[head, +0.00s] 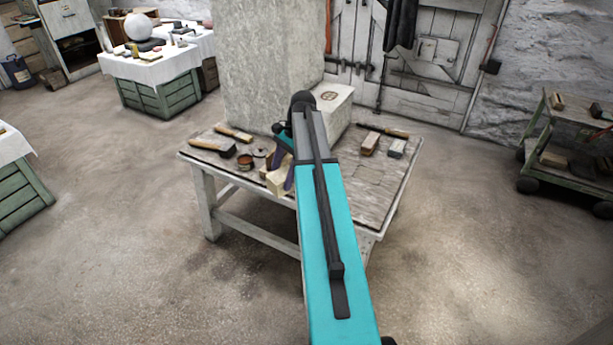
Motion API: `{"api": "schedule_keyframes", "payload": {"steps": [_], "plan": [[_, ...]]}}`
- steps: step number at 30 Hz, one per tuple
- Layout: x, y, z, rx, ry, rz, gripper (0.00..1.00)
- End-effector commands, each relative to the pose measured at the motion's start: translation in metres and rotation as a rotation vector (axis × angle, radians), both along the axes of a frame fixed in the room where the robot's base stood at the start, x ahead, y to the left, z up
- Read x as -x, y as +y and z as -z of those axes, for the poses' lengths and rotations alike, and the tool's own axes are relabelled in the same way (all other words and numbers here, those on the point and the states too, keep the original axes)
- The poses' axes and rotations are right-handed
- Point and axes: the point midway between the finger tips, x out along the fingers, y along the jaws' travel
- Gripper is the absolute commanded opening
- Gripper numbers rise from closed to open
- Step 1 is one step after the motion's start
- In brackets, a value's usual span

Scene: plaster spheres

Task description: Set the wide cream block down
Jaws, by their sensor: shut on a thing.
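The cream block (277,183) is at the near side of the wooden table (347,190), left of my teal arm. My gripper (286,172) is shut on it, with dark fingers at its sides. Part of the block is hidden behind the fingers and arm. I cannot tell whether its underside touches the tabletop or hangs just above it.
A pale box (338,103) and a stone pillar (265,60) stand behind. Two small blocks (370,143) lie right. The table's front right is bare.

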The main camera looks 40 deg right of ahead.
Motion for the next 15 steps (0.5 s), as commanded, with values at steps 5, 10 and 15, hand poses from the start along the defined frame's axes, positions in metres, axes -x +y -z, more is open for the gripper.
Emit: {"api": "schedule_keyframes", "payload": {"steps": [5,10,15], "plan": [[-0.023,0.046,-0.010,-0.002,0.000,-0.133,0.01],[-0.041,0.089,-0.019,-0.005,0.000,-0.256,0.01],[-0.055,0.133,-0.028,-0.009,0.002,-0.378,0.01]]}}
